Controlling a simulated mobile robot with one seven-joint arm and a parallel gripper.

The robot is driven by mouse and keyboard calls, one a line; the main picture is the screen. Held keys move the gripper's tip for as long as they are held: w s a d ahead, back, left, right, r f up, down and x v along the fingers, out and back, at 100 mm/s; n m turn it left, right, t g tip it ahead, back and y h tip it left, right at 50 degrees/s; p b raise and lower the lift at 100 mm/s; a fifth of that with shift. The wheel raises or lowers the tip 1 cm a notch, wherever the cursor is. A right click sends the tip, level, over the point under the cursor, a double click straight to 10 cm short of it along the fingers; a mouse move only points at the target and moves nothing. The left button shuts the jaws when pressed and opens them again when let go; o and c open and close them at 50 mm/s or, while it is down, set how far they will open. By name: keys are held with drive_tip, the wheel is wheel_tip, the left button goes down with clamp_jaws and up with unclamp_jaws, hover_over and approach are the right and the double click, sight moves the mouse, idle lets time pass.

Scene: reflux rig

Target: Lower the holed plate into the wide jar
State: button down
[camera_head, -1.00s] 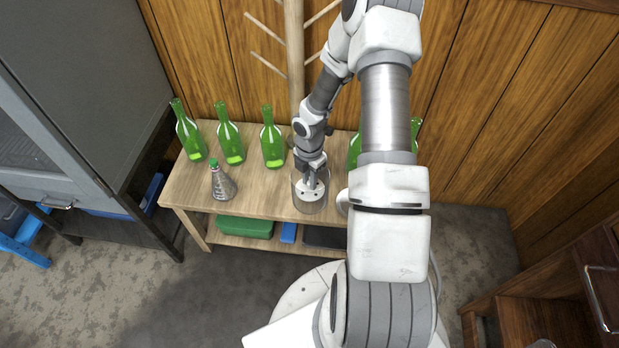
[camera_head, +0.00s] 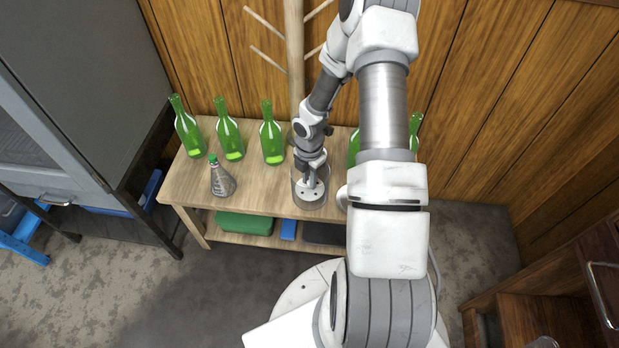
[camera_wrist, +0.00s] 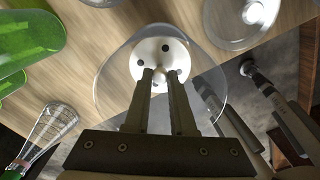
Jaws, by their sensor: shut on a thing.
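The holed plate (camera_head: 315,192) is a white disc with several dark holes and a small central knob. It shows inside the outline of the clear wide jar (camera_head: 297,199) on the wooden bench. In the wrist view the plate (camera_wrist: 150,58) lies within the jar's round wall (camera_wrist: 103,88), level by the look of it. My gripper (camera_head: 310,181) points down into the jar, and in the wrist view its two fingers (camera_wrist: 160,76) are shut on the plate's knob. Whether the plate touches the jar's bottom is hard to tell.
Several green bottles (camera_head: 272,140) line the bench's back. A clear glass vessel (camera_wrist: 240,22) stands close beside the jar. A wooden rack post (camera_head: 295,60) rises behind.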

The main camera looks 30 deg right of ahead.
drive_tip(key=c, duration=0.7)
unclamp_jaws()
wheel_tip(320, 180, up, 9)
drive_tip(key=p, duration=0.8)
